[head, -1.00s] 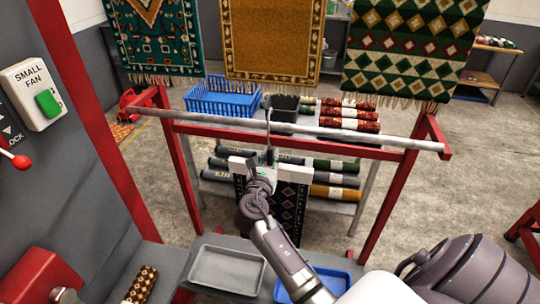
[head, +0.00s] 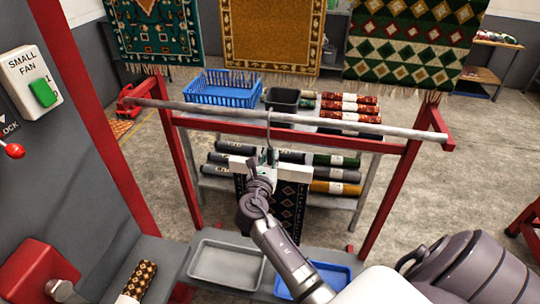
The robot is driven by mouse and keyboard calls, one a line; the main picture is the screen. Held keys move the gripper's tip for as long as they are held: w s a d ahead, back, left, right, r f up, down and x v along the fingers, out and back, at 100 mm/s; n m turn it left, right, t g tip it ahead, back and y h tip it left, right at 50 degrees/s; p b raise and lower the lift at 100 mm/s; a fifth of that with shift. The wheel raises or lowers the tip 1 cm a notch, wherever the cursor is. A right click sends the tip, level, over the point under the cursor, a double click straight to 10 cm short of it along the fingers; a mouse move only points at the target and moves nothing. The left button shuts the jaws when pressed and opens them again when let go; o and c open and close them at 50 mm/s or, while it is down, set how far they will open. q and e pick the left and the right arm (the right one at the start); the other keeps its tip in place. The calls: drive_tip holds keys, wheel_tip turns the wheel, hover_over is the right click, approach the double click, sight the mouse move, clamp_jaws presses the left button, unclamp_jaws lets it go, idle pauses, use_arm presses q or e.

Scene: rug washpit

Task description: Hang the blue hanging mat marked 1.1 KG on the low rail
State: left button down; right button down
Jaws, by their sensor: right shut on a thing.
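The low rail (head: 350,127) is a grey bar across a red frame. My right gripper (head: 265,165) is just below the rail's middle, shut on the hanger of a dark blue patterned mat (head: 290,210). The mat hangs down behind my wrist, which hides much of it; no 1.1 KG mark can be read. The hanger's thin metal hook (head: 269,135) rises from the gripper to the rail's height. I cannot tell whether it is over the rail or touching it. My left gripper is not in view.
Behind the rail, a rack holds rolled rugs (head: 335,173), a blue basket (head: 222,92) and a black bin (head: 282,99). Three large rugs hang beyond. A grey tray (head: 227,263) and a blue tray (head: 322,280) lie below. A red post (head: 110,165) stands at left.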

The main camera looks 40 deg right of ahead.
drive_tip(key=c, duration=1)
unclamp_jaws()
drive_tip(key=shift+r, duration=0.1)
